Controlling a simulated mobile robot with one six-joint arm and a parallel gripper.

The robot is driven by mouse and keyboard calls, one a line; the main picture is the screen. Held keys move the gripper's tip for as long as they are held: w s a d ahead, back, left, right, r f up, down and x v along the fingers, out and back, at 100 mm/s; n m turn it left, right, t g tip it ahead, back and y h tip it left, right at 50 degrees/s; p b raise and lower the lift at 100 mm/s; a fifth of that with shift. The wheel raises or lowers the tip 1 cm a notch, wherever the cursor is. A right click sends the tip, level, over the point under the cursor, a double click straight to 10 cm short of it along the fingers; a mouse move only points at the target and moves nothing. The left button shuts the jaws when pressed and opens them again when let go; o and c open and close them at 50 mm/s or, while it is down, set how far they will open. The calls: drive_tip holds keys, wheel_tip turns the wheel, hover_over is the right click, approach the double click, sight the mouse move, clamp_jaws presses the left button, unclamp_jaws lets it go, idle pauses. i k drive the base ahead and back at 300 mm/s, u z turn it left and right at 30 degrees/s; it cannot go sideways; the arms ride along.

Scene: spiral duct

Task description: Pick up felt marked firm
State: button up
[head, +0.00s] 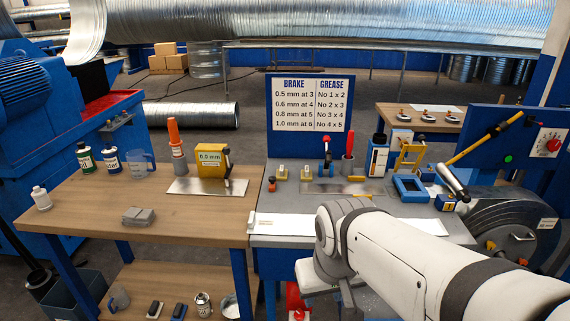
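I cannot read the word "firm" on anything. A grey, soft-looking stack of flat pieces (138,215) lies on the wooden table (90,205) at the left; no marking on it is legible. Two small dark-topped blocks, one with a pale base (154,309) and one with a blue base (179,311), lie on the lower shelf; I cannot tell whether either is felt. My arm reaches in from the lower right. My gripper (335,292) is at the bottom centre, in front of the grey bench, far right of the grey stack. Its fingers are not clear.
The yellow gauge reading 0.0 mm (210,156) and an orange-tipped tool (175,145) stand on the wooden table. Bottles (110,161) and a jug (140,162) stand at its back. The bench (265,205) holds a blue frame (410,188) and small tools. The wooden table's front middle is clear.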

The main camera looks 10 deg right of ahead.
sight(307, 172)
drive_tip(key=u, duration=0.15)
drive_tip(key=i, duration=0.95)
drive_tip(key=z, duration=0.1)
